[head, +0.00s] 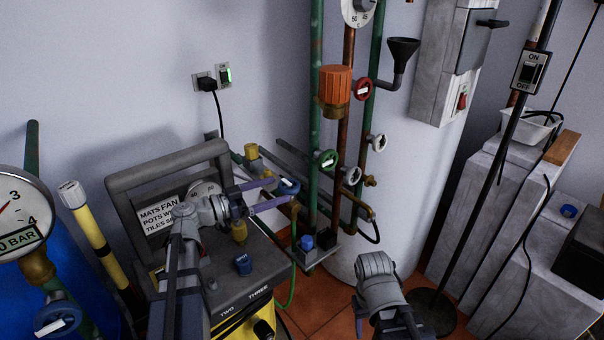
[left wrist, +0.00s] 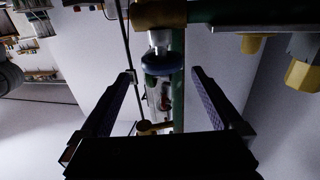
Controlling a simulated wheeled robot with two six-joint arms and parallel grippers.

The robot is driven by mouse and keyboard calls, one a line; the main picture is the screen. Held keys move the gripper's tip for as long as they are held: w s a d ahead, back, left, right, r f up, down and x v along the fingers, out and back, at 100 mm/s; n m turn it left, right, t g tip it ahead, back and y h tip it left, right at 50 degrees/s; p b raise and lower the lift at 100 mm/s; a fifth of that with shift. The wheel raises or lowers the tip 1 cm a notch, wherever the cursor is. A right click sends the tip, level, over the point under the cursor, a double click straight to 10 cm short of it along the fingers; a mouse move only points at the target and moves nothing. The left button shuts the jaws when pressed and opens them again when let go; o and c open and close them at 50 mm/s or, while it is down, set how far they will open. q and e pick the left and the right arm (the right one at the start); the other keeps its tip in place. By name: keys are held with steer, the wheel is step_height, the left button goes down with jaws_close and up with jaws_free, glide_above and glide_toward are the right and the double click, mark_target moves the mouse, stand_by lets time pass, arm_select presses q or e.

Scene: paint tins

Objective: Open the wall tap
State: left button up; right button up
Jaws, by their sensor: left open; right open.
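A small tap with a blue wheel handle (head: 289,186) and a white label sits on the brass pipework by the wall. My left gripper (head: 281,189) is open, with one purple-lined finger on either side of the blue handle. In the left wrist view the blue handle (left wrist: 162,64) is ahead, between the fingertips (left wrist: 163,75), below a brass fitting. No contact between fingers and handle shows.
A bulky grey and yellow machine (head: 240,262) stands under my left arm. Green and copper pipes with green (head: 327,159), red (head: 362,89) and white (head: 379,142) handwheels rise just right of the tap. A pressure gauge (head: 20,215) is at far left.

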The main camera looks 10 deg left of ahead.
mark_target(298, 181)
arm_select(q)
steer(key=shift+w, duration=0.3)
steer(key=shift+x, duration=3.95)
steer(key=shift+s, duration=0.1)
steer(key=shift+c, duration=0.4)
steer(key=c, duration=1.2)
